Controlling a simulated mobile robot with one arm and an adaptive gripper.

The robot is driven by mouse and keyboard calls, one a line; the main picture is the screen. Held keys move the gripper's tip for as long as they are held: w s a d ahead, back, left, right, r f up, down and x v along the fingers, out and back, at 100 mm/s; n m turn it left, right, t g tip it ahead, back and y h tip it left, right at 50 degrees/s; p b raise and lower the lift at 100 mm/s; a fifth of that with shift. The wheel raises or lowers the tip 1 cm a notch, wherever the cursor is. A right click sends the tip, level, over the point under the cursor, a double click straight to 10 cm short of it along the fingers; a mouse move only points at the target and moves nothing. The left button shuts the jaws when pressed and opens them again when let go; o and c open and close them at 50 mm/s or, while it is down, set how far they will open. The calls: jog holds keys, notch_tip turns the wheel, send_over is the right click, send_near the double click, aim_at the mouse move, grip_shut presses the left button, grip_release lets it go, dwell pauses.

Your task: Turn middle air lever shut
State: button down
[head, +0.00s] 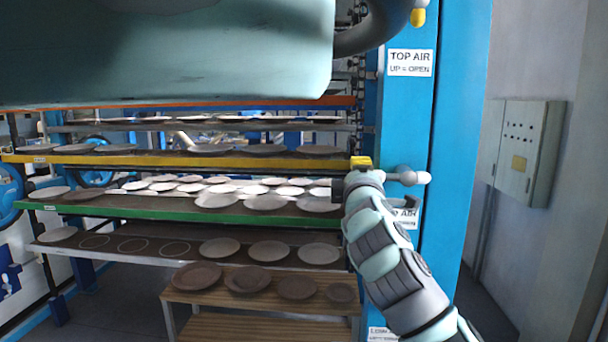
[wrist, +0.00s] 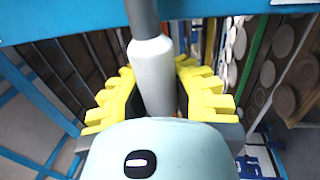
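The middle air lever (head: 408,176) sticks out from the blue post, below the "TOP AIR" label. It has a pale grey, rounded handle. My gripper (head: 361,163) is at the lever's left side in the head view, with only a bit of yellow finger showing. In the wrist view the white handle (wrist: 152,70) runs between the yellow fingers of my gripper (wrist: 155,80). Their tips close in on both sides of it and seem to touch it. The handle's near end is hidden behind my gripper's body. A label under the lever is partly covered by my arm.
The blue post (head: 452,130) stands right of the rack. Shelves with many plates (head: 265,202) fill the left, with a yellow-edged shelf (head: 180,161) and a green-edged one (head: 150,211). A wooden bench (head: 260,299) stands below. A grey wall box (head: 522,150) hangs at right.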

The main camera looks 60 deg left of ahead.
jog(key=shift+s+r, duration=0.1)
jog(key=shift+r, duration=0.1)
jog(key=c, duration=1.4)
grip_release()
jog(key=shift+f, duration=0.15)
jog(key=shift+c, duration=0.2)
jog(key=o, duration=0.7)
jog(key=shift+f, duration=0.1)
jog(key=shift+d, duration=0.15)
jog(key=v, duration=0.7)
jog(key=shift+d+f, duration=0.1)
